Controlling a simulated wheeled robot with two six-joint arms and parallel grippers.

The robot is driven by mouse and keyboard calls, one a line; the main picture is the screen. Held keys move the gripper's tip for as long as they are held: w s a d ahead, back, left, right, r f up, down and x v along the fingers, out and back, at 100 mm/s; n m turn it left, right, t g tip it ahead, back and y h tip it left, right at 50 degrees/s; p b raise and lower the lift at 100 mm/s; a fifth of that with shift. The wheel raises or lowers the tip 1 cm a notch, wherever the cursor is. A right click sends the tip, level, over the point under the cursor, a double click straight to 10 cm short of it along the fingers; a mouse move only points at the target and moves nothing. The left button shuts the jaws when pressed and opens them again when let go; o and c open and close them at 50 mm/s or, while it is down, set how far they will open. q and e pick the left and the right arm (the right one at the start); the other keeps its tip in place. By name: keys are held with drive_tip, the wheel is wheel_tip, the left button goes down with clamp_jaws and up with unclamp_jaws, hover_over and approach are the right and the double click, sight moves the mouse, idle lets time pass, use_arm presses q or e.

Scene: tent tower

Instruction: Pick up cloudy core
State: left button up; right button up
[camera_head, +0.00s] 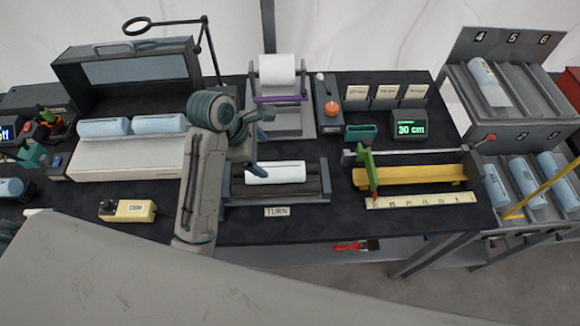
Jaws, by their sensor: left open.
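A pale white core (276,173) lies across the dark cradle (325,182) behind the TURN label. A short dark line marks its top. Two light blue cores (104,127) (159,123) lie on the white bed of an open case at left. More pale blue cores sit in the right rack. I cannot tell for sure which core is the cloudy one; the one in the cradle looks whitest. My left gripper (256,162) is open, just above the left end of the white core, with no clear contact. My right gripper is out of view.
A white paper roll (277,69) stands behind the cradle. A yellow bar with a green clamp (366,172) and a ruler (421,200) lie to the right, near a "30 cm" display (409,126). A slotted rack (515,88) stands far right. A magnifier arm (205,45) rises behind.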

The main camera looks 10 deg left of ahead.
sight(271, 168)
use_arm(q)
drive_tip(key=shift+b+x, duration=0.5)
drive_tip(key=shift+x, duration=0.65)
drive_tip(key=shift+f+p, duration=0.4)
drive_tip(key=shift+f, duration=0.9)
drive_tip(key=p+x, duration=0.2)
drive_tip(key=x, duration=0.2)
drive_tip(key=shift+f+p, duration=0.3)
drive_tip(key=shift+f, duration=0.3)
drive_tip(key=shift+w, duration=0.1)
drive_tip(key=c, duration=1.5)
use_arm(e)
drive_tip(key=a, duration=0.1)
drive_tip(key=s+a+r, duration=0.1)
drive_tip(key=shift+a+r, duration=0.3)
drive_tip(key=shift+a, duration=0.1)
use_arm(q)
drive_tip(key=shift+r, duration=0.1)
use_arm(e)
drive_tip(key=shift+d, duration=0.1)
